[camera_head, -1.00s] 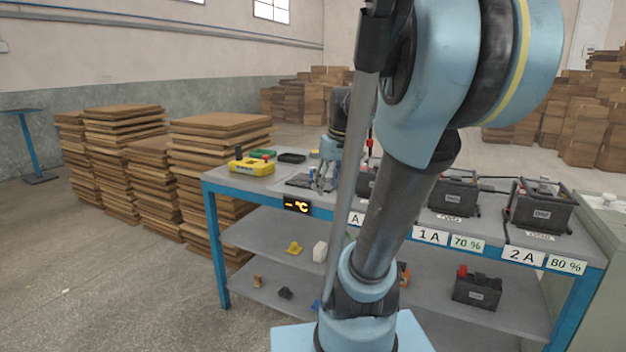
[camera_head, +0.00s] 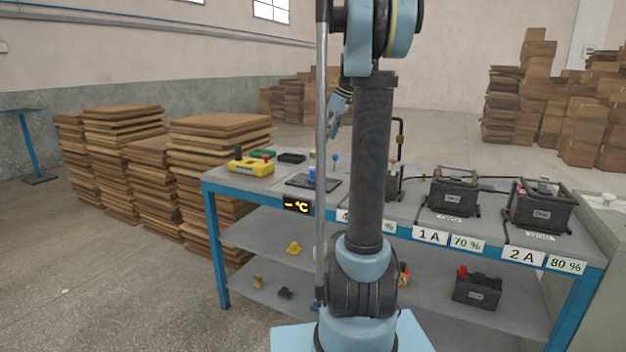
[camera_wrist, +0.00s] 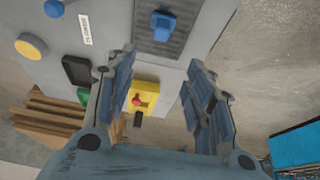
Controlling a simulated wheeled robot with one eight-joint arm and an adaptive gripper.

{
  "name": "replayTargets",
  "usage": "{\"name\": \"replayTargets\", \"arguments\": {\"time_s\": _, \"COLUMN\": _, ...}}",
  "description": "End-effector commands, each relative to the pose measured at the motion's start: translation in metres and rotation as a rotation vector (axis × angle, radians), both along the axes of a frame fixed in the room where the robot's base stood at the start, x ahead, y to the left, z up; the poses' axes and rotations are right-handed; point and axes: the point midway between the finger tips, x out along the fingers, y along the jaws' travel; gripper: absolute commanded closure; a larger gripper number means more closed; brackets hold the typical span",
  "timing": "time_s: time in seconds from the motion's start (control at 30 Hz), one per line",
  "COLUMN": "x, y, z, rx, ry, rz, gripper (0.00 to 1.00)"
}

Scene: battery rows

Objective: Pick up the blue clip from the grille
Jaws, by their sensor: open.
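The blue clip (camera_head: 312,176) stands on the dark grille (camera_head: 328,184), on the top of the workbench. In the wrist view the blue clip (camera_wrist: 162,25) shows near the top edge, on the ribbed grille (camera_wrist: 176,50). My gripper (camera_head: 333,134) is raised above the bench, behind my arm column and apart from the clip. In the wrist view my gripper (camera_wrist: 160,72) has its fingers spread wide with nothing between them. The clip lies beyond the fingertips.
Battery units (camera_head: 453,196) stand to the right.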

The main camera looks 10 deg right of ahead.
Motion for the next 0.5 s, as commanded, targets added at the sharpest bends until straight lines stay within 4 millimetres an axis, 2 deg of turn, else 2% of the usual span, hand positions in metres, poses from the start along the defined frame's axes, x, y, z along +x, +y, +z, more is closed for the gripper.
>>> {"name": "replayTargets", "arguments": {"time_s": 0.5, "x": 0.019, "y": 0.028, "z": -0.082, "rx": 0.0, "ry": 0.0, "rz": 0.001, "gripper": 0.52}}
